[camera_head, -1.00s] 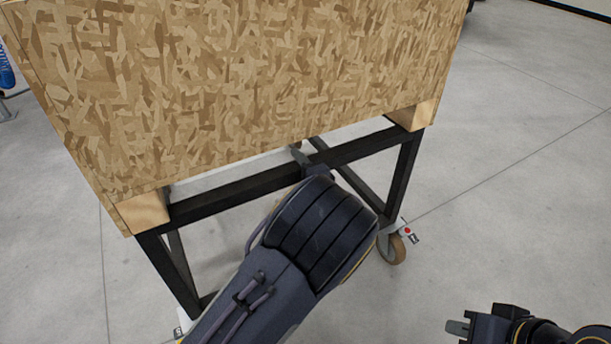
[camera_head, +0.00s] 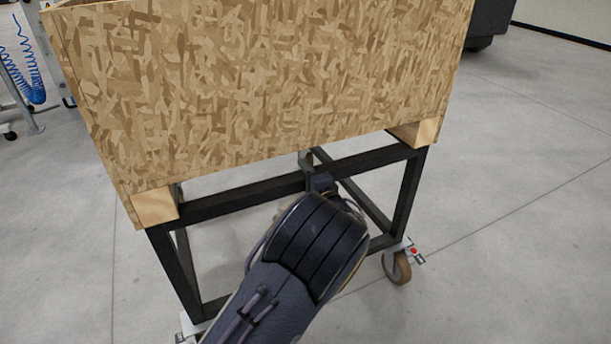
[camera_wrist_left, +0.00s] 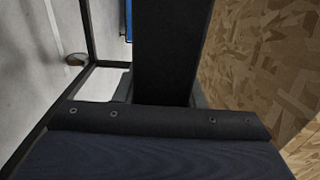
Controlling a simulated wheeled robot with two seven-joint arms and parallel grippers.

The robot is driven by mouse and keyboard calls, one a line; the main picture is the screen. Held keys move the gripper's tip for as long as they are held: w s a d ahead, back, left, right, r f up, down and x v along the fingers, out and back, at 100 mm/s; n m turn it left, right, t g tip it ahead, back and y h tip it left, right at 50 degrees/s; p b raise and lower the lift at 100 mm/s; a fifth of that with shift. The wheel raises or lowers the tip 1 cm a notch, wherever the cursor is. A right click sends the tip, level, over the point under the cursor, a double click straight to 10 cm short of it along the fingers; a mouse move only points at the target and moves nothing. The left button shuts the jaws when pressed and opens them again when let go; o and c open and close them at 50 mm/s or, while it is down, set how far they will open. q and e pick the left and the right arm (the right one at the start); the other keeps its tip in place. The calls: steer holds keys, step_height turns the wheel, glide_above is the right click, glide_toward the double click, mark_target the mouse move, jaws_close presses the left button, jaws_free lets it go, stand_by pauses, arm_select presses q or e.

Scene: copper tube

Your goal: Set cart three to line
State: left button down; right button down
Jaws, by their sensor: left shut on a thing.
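The cart (camera_head: 285,189) has a black metal frame on casters and carries a large chipboard box (camera_head: 270,80). My left gripper (camera_head: 320,180) is at the upper front rail of the frame, just below the box, and is shut on that rail. My left wrist and forearm hide part of the gripper and the lower front of the frame. In the left wrist view the dark rail (camera_wrist_left: 172,50) runs between the fingers, with the chipboard (camera_wrist_left: 260,60) to its right. My right gripper is out of view.
An orange-brown caster (camera_head: 397,267) with a red mark stands at the cart's right front corner. A stand with a blue coiled hose (camera_head: 30,85) is at far left. A dark object (camera_head: 488,22) stands at the back right. The grey floor right of the cart is clear.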

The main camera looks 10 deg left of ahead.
arm_select(q)
steer(key=shift+a, duration=0.1)
steer(key=c, duration=0.9)
jaws_free()
steer(key=p+v, duration=0.2)
steer(key=v, duration=0.6)
